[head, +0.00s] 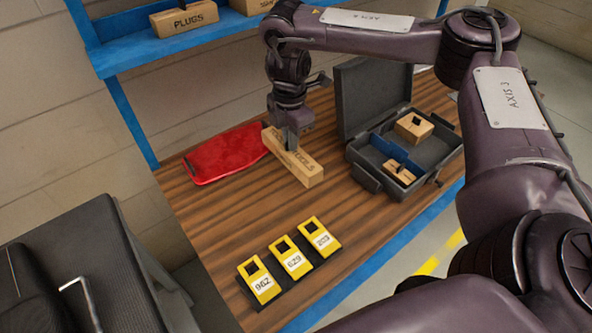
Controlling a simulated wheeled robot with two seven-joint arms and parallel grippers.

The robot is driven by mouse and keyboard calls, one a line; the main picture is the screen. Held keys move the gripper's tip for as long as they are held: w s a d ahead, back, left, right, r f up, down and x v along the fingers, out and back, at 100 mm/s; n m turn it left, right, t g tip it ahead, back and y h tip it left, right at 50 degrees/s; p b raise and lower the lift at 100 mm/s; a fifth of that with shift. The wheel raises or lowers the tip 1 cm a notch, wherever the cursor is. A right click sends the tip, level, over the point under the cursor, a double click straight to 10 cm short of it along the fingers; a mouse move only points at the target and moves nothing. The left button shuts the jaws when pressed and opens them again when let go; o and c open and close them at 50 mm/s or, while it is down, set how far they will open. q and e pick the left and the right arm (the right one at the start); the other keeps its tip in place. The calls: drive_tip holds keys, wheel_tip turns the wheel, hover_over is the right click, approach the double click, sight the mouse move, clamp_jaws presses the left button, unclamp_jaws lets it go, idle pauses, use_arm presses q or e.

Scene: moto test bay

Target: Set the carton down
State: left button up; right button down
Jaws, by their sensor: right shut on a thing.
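My left gripper is not in view.
A red pad (226,154) lies left of the carton. An open dark case (369,180) holding small tan boxes stands to the right. Three yellow numbered units (294,261) line the front. A blue shelf (130,55) with boxes is behind. Bare wood lies between.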

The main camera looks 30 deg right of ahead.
wheel_tip(320, 180, down, 13)
drive_tip(key=b, duration=0.3)
drive_tip(key=shift+b, duration=0.4)
drive_tip(key=shift+f, duration=0.1)
drive_tip(key=c, duration=1.6)
unclamp_jaws()
drive_tip(key=shift+o, duration=0.2)
wheel_tip(320, 180, up, 12)
drive_tip(key=p, duration=0.4)
